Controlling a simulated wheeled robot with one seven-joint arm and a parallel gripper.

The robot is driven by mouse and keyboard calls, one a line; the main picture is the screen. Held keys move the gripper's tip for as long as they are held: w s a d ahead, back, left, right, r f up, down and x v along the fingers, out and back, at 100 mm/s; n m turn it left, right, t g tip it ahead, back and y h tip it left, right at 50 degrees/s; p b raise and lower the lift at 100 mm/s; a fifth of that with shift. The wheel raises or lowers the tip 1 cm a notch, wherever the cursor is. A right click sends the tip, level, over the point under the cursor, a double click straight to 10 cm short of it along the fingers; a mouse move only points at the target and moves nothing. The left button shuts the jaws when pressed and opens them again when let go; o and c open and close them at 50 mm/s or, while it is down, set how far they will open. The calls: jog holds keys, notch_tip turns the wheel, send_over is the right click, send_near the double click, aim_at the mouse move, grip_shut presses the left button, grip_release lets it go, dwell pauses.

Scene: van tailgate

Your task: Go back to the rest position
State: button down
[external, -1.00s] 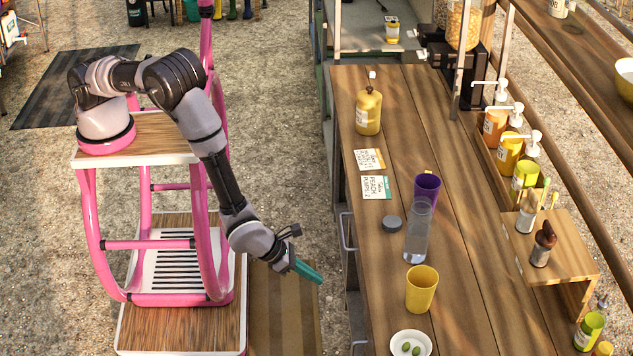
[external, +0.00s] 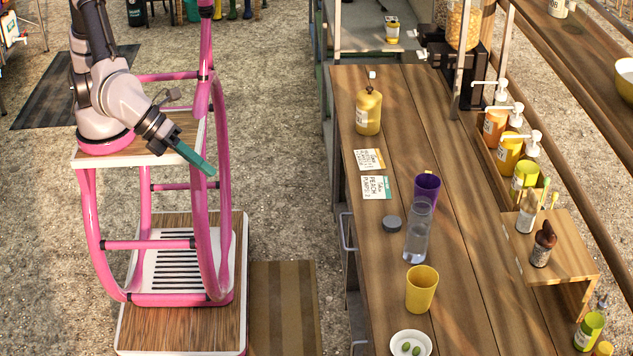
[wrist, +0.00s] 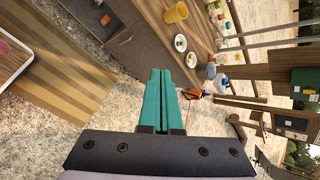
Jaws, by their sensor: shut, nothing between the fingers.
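My gripper (external: 195,160) has teal fingers and is at the left of the external view. It is raised beside the upper platform of my pink base, well clear of the wooden counter. In the wrist view my gripper (wrist: 160,100) has its two teal fingers side by side, closed together with nothing between them. My arm is folded back above its base.
Open gravel floor lies between my base and the counter.

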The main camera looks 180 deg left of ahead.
jog(key=s+d+r+n+t+h, duration=0.1)
jog(key=s+d+r+n, duration=0.1)
jog(key=s+d+r, duration=0.45)
jog(key=s+d+r+n+t+h, duration=0.1)
jog(key=d+r, duration=0.2)
jog(key=d, duration=0.6)
jog(key=s+d+r+n+t+h, duration=0.2)
jog(key=s+d+h, duration=0.3)
jog(key=s+d, duration=0.7)
jog(key=d+t, duration=0.1)
jog(key=d, duration=0.2)
jog(key=shift+d, duration=0.35)
